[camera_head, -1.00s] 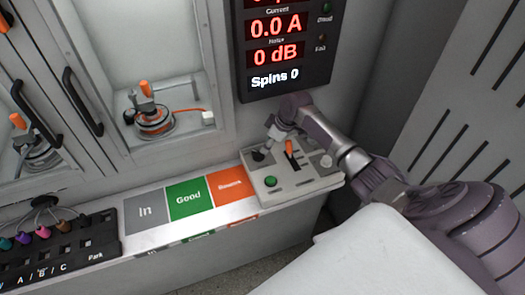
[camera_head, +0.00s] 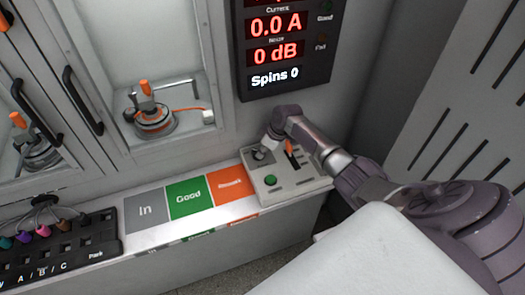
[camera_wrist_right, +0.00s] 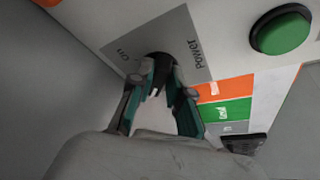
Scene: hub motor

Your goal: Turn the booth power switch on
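The booth power switch (camera_wrist_right: 157,63) is a dark knob on a grey plate (camera_wrist_right: 182,35) marked "On" and "Power" in the right wrist view. In the head view it is at the left of the control panel (camera_head: 307,186), mostly hidden by my right gripper (camera_head: 261,150). In the right wrist view my right gripper (camera_wrist_right: 162,92) has its teal-padded fingers apart, one on each side of the switch. I cannot tell whether the fingers touch it. My left gripper is not in view.
The panel also has a green button (camera_head: 270,180) and an orange lever (camera_head: 289,147). A display (camera_head: 280,50) hangs above, reading 0.0 A, 0 dB and Spins 0. In, Good and orange mats line the ledge at left. A motor (camera_head: 154,117) sits in the booth.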

